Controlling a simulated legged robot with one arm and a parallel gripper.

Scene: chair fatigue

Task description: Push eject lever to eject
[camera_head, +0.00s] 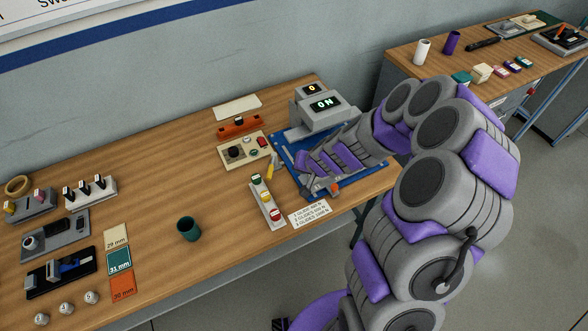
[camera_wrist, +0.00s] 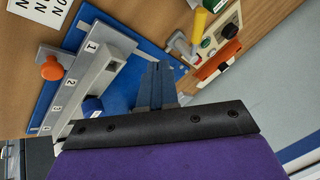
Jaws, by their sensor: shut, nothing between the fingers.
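An orange knob (camera_wrist: 51,69) sits beside a grey numbered bar (camera_wrist: 88,72) on the base. I cannot tell which of these is the eject lever. My gripper (camera_wrist: 158,66) is shut and empty over the blue base, between the bar and the yellow lever, apart from the lever. My arm hides part of the fixture.
A control box with a black knob (camera_head: 236,152) and an orange block (camera_head: 239,126) stand left of the fixture. A rack with coloured caps (camera_head: 266,203) and a white label card (camera_head: 310,213) lie in front. A green cup (camera_head: 188,229) stands further left.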

